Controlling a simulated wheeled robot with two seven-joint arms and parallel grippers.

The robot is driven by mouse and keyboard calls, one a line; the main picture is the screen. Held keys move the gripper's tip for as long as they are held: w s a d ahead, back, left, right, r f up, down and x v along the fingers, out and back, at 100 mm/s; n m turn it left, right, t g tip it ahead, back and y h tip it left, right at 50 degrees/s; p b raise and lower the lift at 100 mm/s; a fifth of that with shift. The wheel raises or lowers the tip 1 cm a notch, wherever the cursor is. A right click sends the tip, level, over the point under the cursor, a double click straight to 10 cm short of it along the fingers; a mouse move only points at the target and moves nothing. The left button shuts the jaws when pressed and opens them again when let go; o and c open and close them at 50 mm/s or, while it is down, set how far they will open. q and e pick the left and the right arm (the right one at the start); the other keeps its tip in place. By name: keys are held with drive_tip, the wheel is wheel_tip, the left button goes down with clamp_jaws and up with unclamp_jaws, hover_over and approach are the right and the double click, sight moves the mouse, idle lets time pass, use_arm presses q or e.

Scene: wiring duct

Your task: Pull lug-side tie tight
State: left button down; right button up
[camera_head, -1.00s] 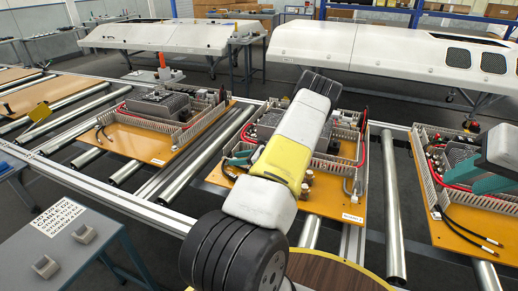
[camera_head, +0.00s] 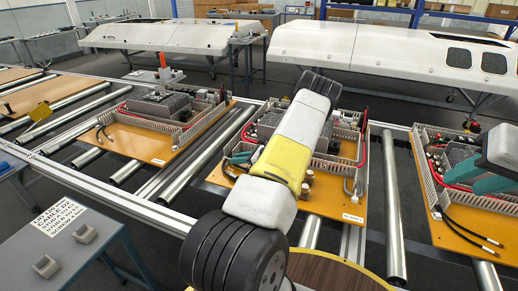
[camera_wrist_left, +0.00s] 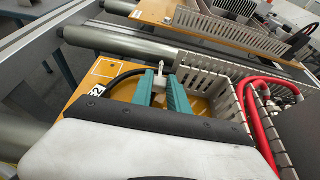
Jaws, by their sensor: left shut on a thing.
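In the left wrist view, the teal fingers of my left gripper (camera_wrist_left: 161,88) are shut on the tail of a pale cable tie (camera_wrist_left: 161,69) beside the slotted duct. A black cable (camera_wrist_left: 122,76) curves over the orange board to the fingertips. The tie's loop and head are too small to make out. In the head view, my left arm covers most of this board, and only a bit of teal finger (camera_head: 242,157) shows. My right gripper (camera_head: 494,184) shows teal at the right edge, over the right-hand board; its fingertips are not clear.
The middle board (camera_head: 322,205) carries grey slotted duct (camera_wrist_left: 212,72) and red cables (camera_wrist_left: 257,115). Another board (camera_head: 130,140) lies to the left on the rollers (camera_head: 393,205). Black cables with bare ends (camera_head: 470,232) lie on the right-hand board. A grey table (camera_head: 80,255) stands front left.

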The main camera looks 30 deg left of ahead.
idle(0.9)
use_arm(q)
drive_tip(key=d, duration=0.4)
drive_tip(key=shift+w+d, duration=0.1)
drive_tip(key=shift+w, duration=0.15)
drive_tip(key=c, duration=1.3)
unclamp_jaws()
drive_tip(key=v, duration=0.7)
drive_tip(key=shift+d+r, duration=0.2)
drive_tip(key=shift+d, duration=0.15)
